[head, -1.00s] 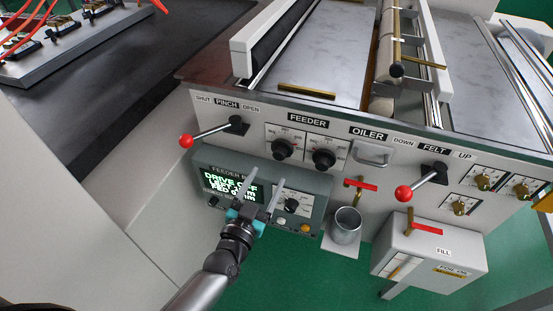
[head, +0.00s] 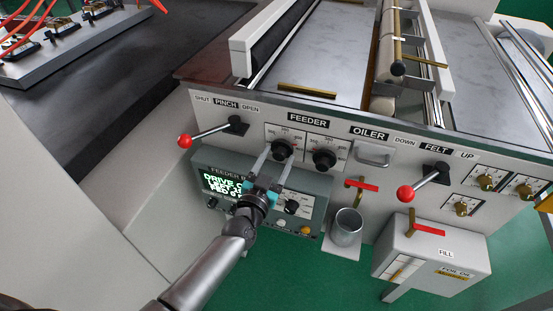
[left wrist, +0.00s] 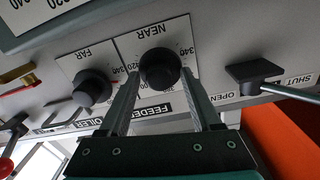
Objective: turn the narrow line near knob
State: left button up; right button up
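The near knob (head: 283,147) is a round black knob on a white dial plate under the FEEDER label. In the left wrist view the near knob (left wrist: 160,68) shows large, below the word NEAR and between my fingers. My left gripper (head: 279,154) is open, with one finger on each side of the knob at its front. I cannot tell whether the fingers touch it. The far knob (head: 324,159) sits just to the right on its own plate; in the left wrist view this far knob (left wrist: 92,87) is on the left. My right gripper is not in view.
The feeder display box (head: 222,180) with green text lies below, partly behind my gripper. A red-balled pinch lever (head: 208,134) stands to the left. An oiler handle (head: 372,152), a red tap handle (head: 361,184) and a metal cup (head: 347,226) are to the right.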

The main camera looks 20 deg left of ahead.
pick_arm(q)
grip_shut()
dwell(0.3)
jog(key=shift+n, duration=0.3)
jog(key=n, duration=0.7)
jog(key=shift+b, duration=0.3)
jog(key=n, duration=0.3)
jog(key=shift+f+n, duration=0.1)
jog(key=shift+n, duration=0.3)
jog(key=shift+n+b, duration=0.5)
jog(key=shift+n, duration=1.3)
